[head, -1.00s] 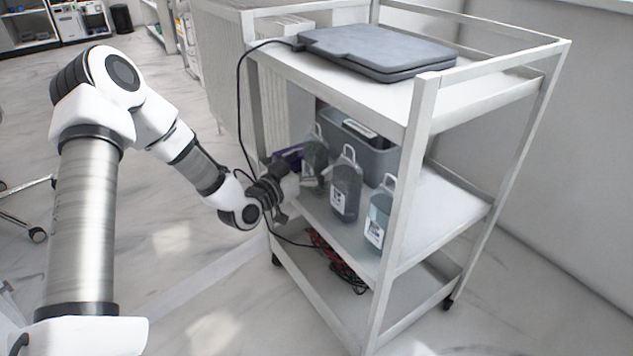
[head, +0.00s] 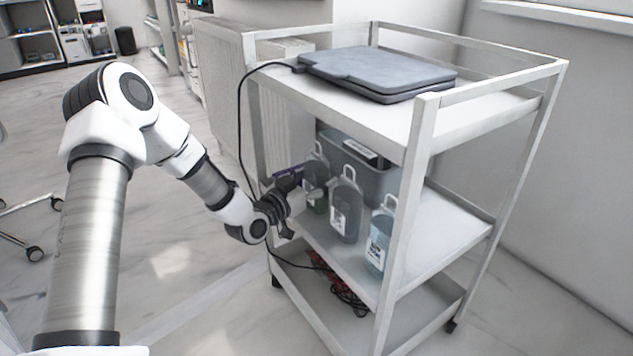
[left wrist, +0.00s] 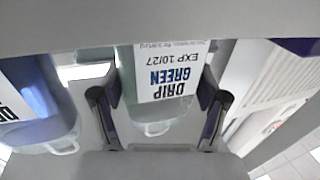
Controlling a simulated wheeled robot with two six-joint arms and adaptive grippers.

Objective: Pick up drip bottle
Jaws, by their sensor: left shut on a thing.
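A clear drip bottle with a green tint (head: 316,174) is at the left end of the row on the cart's middle shelf. In the left wrist view the bottle (left wrist: 165,75) shows upside down, with a white label reading DRIP GREEN and EXP 10/27. My left gripper (head: 288,190) reaches in from the cart's left side. In the left wrist view its two fingers (left wrist: 160,110) are on either side of this bottle, shut on it. Whether the bottle's base touches the shelf I cannot tell. My right gripper is not in view.
Two more bottles, one grey (head: 347,208) and one bluish (head: 380,238), stand close by on the cart (head: 455,225). A grey bin (head: 375,180) is behind them. A dark flat device (head: 375,72) lies on top; its cable hangs down the cart's left side.

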